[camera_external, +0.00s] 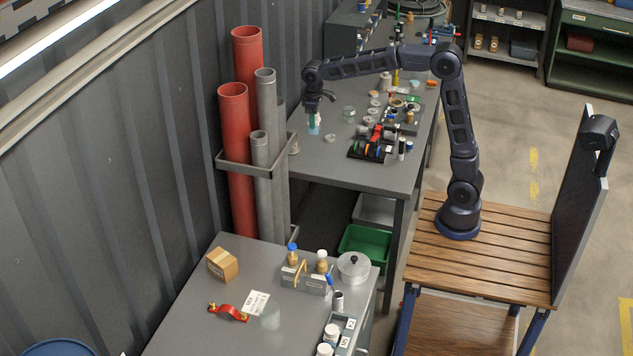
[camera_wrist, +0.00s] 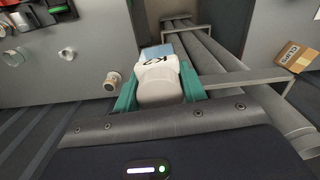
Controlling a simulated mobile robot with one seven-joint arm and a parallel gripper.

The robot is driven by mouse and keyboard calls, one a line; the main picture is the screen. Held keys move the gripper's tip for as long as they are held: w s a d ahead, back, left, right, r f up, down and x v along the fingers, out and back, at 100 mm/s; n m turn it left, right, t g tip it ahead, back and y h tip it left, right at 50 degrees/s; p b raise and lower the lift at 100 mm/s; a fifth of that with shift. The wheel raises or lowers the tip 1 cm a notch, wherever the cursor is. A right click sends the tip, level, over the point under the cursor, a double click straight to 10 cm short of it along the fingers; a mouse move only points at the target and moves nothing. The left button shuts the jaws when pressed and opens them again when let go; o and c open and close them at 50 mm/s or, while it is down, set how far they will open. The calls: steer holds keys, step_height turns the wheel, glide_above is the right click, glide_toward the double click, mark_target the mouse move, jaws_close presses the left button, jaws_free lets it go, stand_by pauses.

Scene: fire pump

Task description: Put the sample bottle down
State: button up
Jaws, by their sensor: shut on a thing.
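My gripper (camera_external: 313,117) is near the left edge of the far grey table (camera_external: 370,178), at the end of my outstretched arm. In the wrist view its teal fingers (camera_wrist: 160,95) are shut on the sample bottle (camera_wrist: 160,75), a whitish bottle with a dark mark on its label and a light blue part at its far end. The bottle (camera_external: 314,127) shows only as a small pale shape under my gripper in the external view. I cannot tell whether it touches the table top.
Red and grey pipes (camera_external: 234,130) stand in a rack just left of the table. A small beige cylinder (camera_wrist: 112,80) is beside the bottle. Several tools and jars crowd the table to the right.

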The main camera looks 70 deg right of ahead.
steer(key=s+d+f+m, duration=0.2)
steer(key=s+d, duration=0.1)
steer(key=d, duration=1)
steer(key=s+d+f+m, duration=0.2)
steer(key=s+d, duration=0.1)
steer(key=d, duration=1)
steer(key=s+d+f+m, duration=0.2)
steer(key=s+d, duration=0.1)
steer(key=d, duration=1.1)
steer(key=w+a+f+n, duration=0.2)
steer(key=w+a+n, duration=0.1)
steer(key=w+a, duration=0.4)
steer(key=w+a+f+n, duration=0.2)
steer(key=w+a, duration=0.3)
steer(key=a, duration=0.4)
step_height(320, 180, down, 19)
steer(key=shift+s+f, duration=0.15)
steer(key=shift+f, duration=0.15)
steer(key=o, duration=1.1)
steer(key=shift+c, duration=0.2)
